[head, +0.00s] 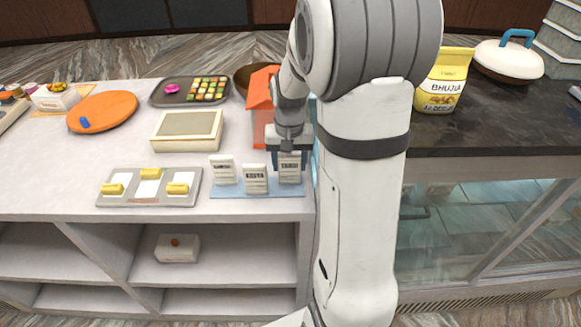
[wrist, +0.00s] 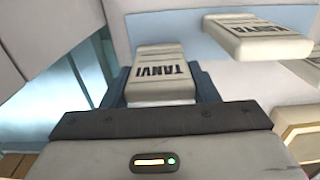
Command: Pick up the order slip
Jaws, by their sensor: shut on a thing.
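Three white order slips with printed names stand on a blue mat (head: 230,191) at the front right of the counter. My gripper (head: 290,152) is over the rightmost slip (head: 290,170) and shut on it. In the wrist view this slip (wrist: 160,72) reads TANVI and sits between the two dark fingers. A second slip, reading TANYA (wrist: 255,38), is beside it in the wrist view. In the head view the middle slip (head: 256,180) and left slip (head: 222,169) are close by. I cannot tell whether the held slip touches the mat.
A grey tray with yellow blocks (head: 150,201) lies left of the mat. A cream box (head: 188,130) and an orange house-shaped object (head: 260,105) stand behind. A yellow BHUJIA packet (head: 443,80) is on the dark counter at right. The white counter's front edge is just before the mat.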

